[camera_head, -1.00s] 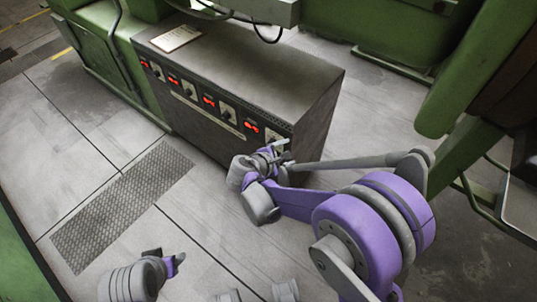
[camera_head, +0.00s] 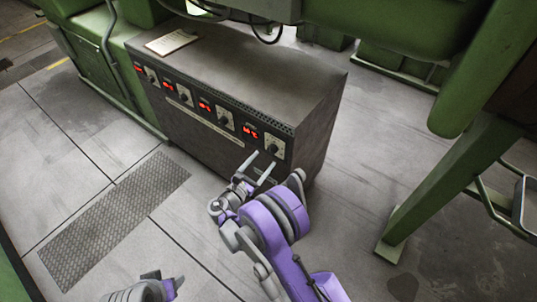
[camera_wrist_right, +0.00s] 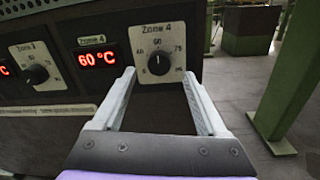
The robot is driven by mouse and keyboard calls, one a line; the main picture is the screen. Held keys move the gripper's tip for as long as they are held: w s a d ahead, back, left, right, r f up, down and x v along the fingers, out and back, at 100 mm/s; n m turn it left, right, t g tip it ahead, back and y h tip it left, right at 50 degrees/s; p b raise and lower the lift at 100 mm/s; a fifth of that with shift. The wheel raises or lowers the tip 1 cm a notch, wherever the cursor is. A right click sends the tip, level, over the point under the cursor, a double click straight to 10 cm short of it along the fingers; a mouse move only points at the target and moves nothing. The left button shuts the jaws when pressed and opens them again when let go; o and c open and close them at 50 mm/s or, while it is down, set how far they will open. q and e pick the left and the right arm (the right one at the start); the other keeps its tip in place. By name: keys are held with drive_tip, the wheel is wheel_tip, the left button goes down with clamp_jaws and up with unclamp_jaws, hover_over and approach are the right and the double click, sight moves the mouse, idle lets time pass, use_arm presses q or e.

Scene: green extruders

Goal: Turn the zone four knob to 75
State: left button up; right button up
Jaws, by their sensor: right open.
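The zone four knob (camera_wrist_right: 158,62) is black on a white dial plate at the right end of the control box, and its pointer is up near the 60 mark. It also shows in the head view (camera_head: 273,149). The red zone four display (camera_wrist_right: 97,58) reads 60 °C. My right gripper (camera_head: 258,165) is open and empty, just in front of and below the knob, not touching it. In the right wrist view its fingers (camera_wrist_right: 165,95) stand apart, with the dial beyond and between them. My left gripper (camera_head: 168,284) is low in the head view; its jaws are unclear.
The dark control box (camera_head: 250,65) carries several similar knobs and red displays in a row. The zone three knob (camera_wrist_right: 36,75) is left of zone four. A paper (camera_head: 170,42) lies on top of the box. A green machine leg (camera_head: 440,200) stands at right; the floor between is clear.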

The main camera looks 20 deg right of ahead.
sight(271, 152)
drive_tip(key=shift+x, duration=2.35)
drive_tip(key=shift+a, duration=0.1)
clamp_jaws()
